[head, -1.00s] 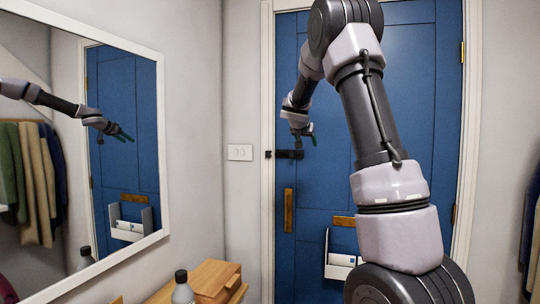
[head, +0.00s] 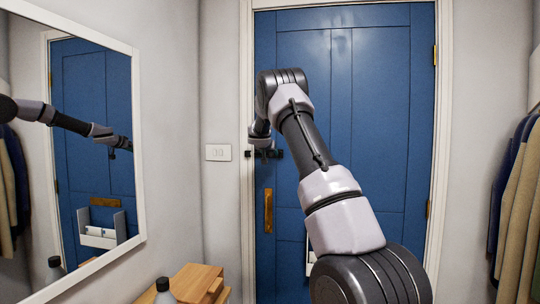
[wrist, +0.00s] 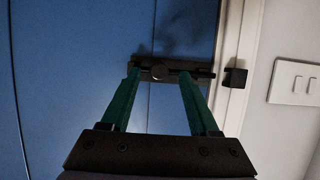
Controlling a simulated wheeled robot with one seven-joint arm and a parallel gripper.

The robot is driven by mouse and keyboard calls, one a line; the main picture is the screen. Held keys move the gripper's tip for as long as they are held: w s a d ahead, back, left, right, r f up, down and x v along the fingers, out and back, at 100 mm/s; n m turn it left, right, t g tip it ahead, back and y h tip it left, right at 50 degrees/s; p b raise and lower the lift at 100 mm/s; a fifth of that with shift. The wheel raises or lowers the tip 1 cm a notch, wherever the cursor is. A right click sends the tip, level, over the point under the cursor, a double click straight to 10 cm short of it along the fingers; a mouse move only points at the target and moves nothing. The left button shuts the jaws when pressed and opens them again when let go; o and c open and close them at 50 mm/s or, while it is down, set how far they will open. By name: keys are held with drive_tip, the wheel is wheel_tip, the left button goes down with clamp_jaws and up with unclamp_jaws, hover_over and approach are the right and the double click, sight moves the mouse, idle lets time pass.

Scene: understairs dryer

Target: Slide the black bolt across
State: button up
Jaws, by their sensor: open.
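The black bolt (head: 278,154) is on the blue door's left edge in the head view, partly hidden behind my arm. In the wrist view the bolt (wrist: 204,73) lies across the door, with a round knob (wrist: 156,74) on it. The black keeper (wrist: 235,77) is on the white frame to its right, with a narrow gap between bolt plate and keeper. My gripper (wrist: 159,78) is open, its teal fingers on either side of the knob. I cannot tell whether they touch it. In the head view my arm hides the fingers.
The white door frame (head: 246,100) and a wall switch (head: 218,152) are beside the bolt. A brass plate (head: 268,211) is below it. A mirror (head: 138,130) hangs on the left wall; a wooden cabinet (head: 190,285) with a bottle (head: 164,290) stands below.

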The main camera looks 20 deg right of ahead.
drive_tip(key=shift+w+d+f, duration=0.25)
drive_tip(key=shift+w+d, duration=0.1)
drive_tip(key=shift+w, duration=0.05)
